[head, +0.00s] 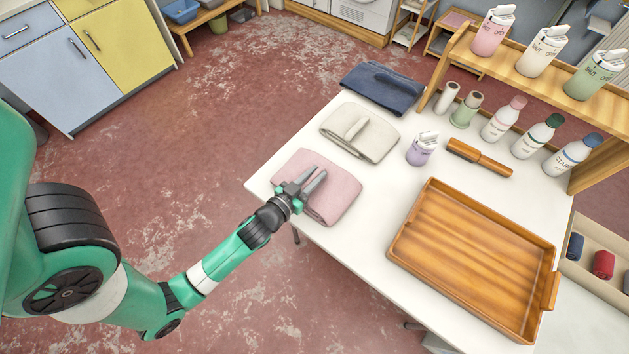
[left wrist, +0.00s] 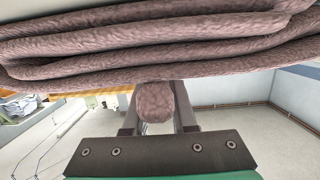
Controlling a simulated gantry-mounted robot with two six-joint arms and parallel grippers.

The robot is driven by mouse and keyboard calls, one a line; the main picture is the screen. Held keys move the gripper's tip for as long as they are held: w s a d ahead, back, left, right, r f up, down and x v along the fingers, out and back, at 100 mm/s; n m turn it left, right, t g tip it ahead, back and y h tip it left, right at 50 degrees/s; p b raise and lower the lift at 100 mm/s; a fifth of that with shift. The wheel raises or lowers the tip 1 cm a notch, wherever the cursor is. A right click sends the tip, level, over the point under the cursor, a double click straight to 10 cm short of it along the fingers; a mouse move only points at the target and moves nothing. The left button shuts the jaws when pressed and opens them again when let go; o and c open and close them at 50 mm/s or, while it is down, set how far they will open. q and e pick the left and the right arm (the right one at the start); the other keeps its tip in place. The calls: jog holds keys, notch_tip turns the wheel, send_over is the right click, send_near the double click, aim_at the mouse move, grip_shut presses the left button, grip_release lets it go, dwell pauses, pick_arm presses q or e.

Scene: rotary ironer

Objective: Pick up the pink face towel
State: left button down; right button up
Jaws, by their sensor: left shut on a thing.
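The pink face towel (head: 335,195) lies folded at the left edge of the white table (head: 365,235) in the head view. My left gripper (head: 312,183) is over it with its fingers at the towel's upper side. In the left wrist view the towel's folded layers (left wrist: 150,45) fill the top. A rounded bulge of pink cloth (left wrist: 155,102) sits between the two fingers, and the gripper is shut on it. Whether the towel is clear of the table cannot be told. My right gripper is not in view.
Beige (head: 372,140) and dark blue (head: 385,85) folded towels lie behind the pink one. A wooden tray (head: 400,250) is to the right.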

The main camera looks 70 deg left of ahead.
aim_at(312, 175)
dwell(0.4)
pick_arm(q)
jog(key=shift+r, duration=0.3)
jog(key=r+p, duration=0.3)
jog(key=r, duration=0.1)
jog(key=shift+s+p, duration=0.3)
jog(key=s+r+p, duration=0.2)
jog(key=p, duration=0.1)
jog(key=shift+s+a+r, duration=0.15)
jog(key=shift+a+r, duration=0.2)
jog(key=shift+r, duration=0.05)
jog(key=s+a+r+b, duration=0.2)
jog(key=s+r, duration=0.3)
jog(key=s, duration=0.5)
jog(key=shift+s+a+r, duration=0.2)
jog(key=shift+s+r, duration=0.1)
jog(key=shift+s, duration=0.05)
